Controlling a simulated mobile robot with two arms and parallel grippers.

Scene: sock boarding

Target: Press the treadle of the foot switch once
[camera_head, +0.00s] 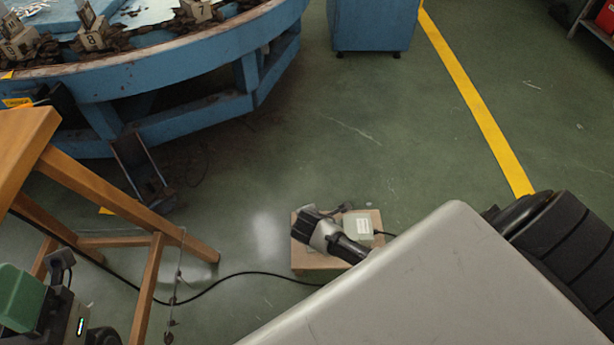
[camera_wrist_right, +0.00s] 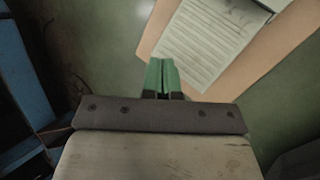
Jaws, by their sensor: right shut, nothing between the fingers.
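The foot switch (camera_head: 350,217) is a small pale box on a brown board on the floor in the head view. Its light ribbed treadle (camera_head: 363,227) faces up. In the wrist view the treadle (camera_wrist_right: 207,48) is a pale plate with ruled ridges. My right gripper (camera_head: 320,233) is beside the switch, on its left in the head view, and partly covers the board. Its green fingertips (camera_wrist_right: 162,72) are shut and empty, overlapping the treadle's lower left part in the wrist view. I cannot tell whether they touch it. I do not make out my left gripper.
The brown board (camera_head: 315,264) has green floor around it. A black cable (camera_head: 250,273) runs left from it. A curved blue bench (camera_head: 180,75) stands behind.

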